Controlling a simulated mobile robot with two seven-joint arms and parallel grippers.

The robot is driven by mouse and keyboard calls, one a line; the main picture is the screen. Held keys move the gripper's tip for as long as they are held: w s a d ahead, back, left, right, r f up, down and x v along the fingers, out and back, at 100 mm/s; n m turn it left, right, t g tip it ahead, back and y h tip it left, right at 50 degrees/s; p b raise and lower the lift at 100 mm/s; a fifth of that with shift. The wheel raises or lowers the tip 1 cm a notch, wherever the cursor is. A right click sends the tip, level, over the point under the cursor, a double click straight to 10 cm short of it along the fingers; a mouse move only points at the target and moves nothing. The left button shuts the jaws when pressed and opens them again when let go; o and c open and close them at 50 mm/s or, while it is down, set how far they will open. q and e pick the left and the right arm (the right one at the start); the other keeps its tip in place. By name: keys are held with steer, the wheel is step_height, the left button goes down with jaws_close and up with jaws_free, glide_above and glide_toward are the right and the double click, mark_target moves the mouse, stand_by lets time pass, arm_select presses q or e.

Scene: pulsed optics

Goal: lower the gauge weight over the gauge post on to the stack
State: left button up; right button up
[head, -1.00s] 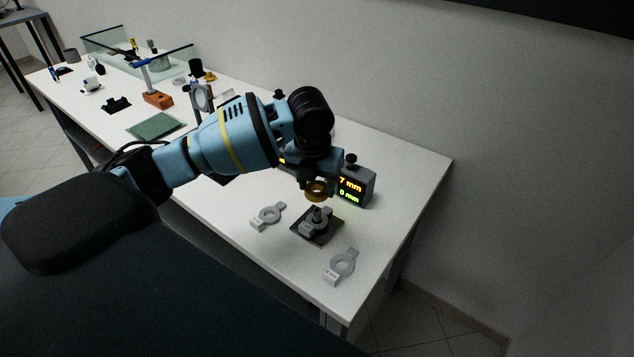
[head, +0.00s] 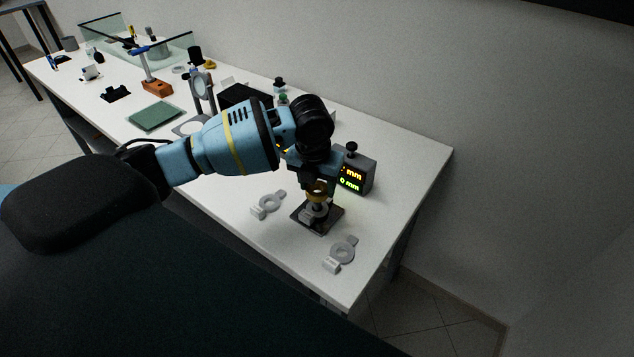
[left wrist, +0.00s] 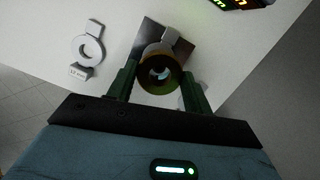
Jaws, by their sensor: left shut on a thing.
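The gauge weight is a brass ring (head: 317,189), held by my left gripper (head: 317,183), which is shut on it. In the head view the ring is low over the dark square base plate (head: 328,222), around or just above the gauge post, which it mostly hides. In the left wrist view the ring (left wrist: 160,74) sits between the two green fingers, and something pale shows through its hole. A grey ring-shaped piece with a tab (left wrist: 166,40), on the plate (left wrist: 150,32), lies beneath the weight. I cannot tell whether the weight touches this stack. My right gripper is not in view.
Grey tabbed rings lie on the white table left of the plate (head: 270,203) and right of it (head: 343,250). A display box (head: 357,172) with lit readings stands just behind the plate. The table's right edge is close. A magnifier stand (head: 201,90) is farther left.

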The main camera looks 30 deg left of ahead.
mark_target(317, 195)
arm_select(q)
steer(key=shift+f, duration=1.4)
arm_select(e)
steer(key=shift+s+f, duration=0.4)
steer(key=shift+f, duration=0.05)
arm_select(q)
steer(key=shift+f+b, duration=0.3)
steer(key=shift+f, duration=0.05)
steer(key=shift+f, duration=0.15)
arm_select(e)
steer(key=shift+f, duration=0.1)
arm_select(q)
steer(key=shift+f, duration=0.3)
steer(key=o, duration=1.6)
steer(key=shift+c, duration=0.2)
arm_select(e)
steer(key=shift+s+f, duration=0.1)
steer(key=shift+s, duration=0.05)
arm_select(q)
steer(key=r, duration=0.5)
steer(key=s+r, duration=0.1)
steer(key=r, duration=0.1)
steer(key=shift+s+d+r, duration=0.1)
steer(key=shift+r, duration=0.3)
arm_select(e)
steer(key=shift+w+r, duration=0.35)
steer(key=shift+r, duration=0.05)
